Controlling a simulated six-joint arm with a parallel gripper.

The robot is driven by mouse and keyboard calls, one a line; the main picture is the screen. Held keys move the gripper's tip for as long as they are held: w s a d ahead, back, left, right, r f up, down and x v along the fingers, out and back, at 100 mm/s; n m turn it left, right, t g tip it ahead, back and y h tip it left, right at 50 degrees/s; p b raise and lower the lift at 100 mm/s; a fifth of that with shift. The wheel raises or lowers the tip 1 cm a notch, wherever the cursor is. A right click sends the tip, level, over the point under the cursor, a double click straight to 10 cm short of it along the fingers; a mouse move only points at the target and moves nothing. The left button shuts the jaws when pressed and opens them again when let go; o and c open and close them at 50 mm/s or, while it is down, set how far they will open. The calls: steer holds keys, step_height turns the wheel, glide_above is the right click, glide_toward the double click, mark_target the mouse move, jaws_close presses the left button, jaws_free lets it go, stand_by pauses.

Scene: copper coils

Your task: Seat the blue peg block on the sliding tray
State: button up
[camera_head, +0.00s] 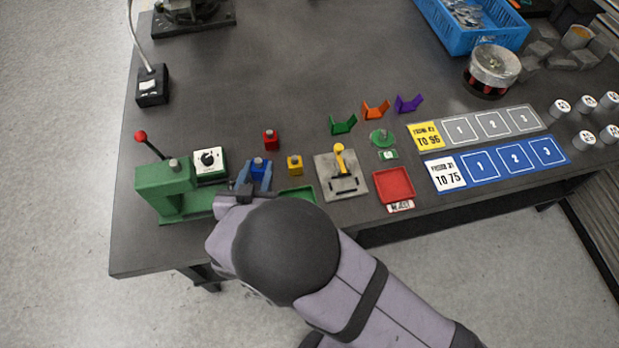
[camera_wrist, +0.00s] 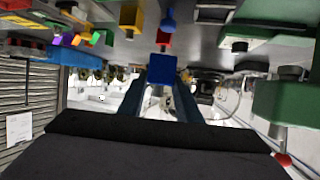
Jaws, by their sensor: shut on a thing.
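The blue peg block (camera_head: 259,167) is between the fingers of my gripper (camera_head: 253,180), just right of the green press. In the wrist view, which looks upside down, the block (camera_wrist: 161,98) sits between the two blue-grey fingers of my gripper (camera_wrist: 162,92), shut on it. I cannot tell whether the block touches the table. The green press (camera_head: 162,187) has a low green base that reaches right toward my gripper. I cannot tell which part is the sliding tray; my arm hides some of this area.
A red block (camera_head: 270,141) and a yellow block (camera_head: 295,166) stand close to the blue one. A white dial box (camera_head: 209,161) is left of it. A grey plate with a yellow lever (camera_head: 340,163) and a red tray (camera_head: 394,184) lie right.

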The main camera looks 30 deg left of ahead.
steer(key=s+a+n+g+y, duration=0.2)
steer(key=s+a+n+y, duration=0.1)
steer(key=a, duration=0.2)
steer(key=shift+s+a, duration=0.15)
steer(key=shift+f+b, duration=2.7)
steer(key=shift+f, duration=0.5)
steer(key=shift+f+b, duration=0.4)
steer(key=shift+f, duration=0.3)
stand_by(1.3)
steer(key=o, duration=1.3)
steer(key=shift+g, duration=0.3)
